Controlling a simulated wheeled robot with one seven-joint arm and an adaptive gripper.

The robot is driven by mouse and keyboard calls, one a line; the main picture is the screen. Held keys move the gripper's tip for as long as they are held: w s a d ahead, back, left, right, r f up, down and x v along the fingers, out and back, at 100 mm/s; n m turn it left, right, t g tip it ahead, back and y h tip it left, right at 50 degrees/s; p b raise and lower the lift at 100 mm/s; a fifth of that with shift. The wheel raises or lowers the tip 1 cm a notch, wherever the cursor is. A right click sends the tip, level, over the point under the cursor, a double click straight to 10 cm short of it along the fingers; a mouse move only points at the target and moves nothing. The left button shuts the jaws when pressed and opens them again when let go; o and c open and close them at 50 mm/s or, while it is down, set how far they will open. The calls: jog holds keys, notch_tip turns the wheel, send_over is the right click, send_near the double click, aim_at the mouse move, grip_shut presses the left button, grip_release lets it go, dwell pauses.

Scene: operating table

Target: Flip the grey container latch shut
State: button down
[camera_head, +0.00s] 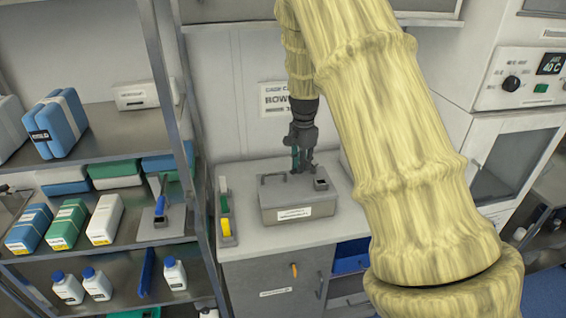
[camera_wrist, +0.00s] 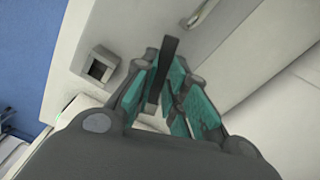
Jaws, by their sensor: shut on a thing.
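The grey container (camera_head: 290,208) sits on the counter with its lid on and a white label on its front. A small square catch with a dark recess (camera_head: 321,184) is on the lid's right part; it also shows at the upper left of the wrist view (camera_wrist: 98,66). A dark bar, seemingly the latch lever (camera_wrist: 166,58), rises from between my teal finger pads in the wrist view, apart from the catch. My gripper (camera_head: 302,168) points down over the lid and is shut on this bar (camera_wrist: 168,88).
A narrow tray with coloured items (camera_head: 227,215) stands left of the container. A metal shelf with boxes and bottles (camera_head: 135,150) is farther left. The counter's front strip (camera_head: 270,237) is clear. A wall sign (camera_head: 277,98) hangs behind.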

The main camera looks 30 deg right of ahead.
dwell(0.5)
jog(key=c, duration=1.4)
grip_release()
jog(key=shift+c, duration=0.2)
jog(key=shift+r, duration=0.15)
jog(key=shift+r, duration=3.65)
jog(key=shift+f, duration=0.1)
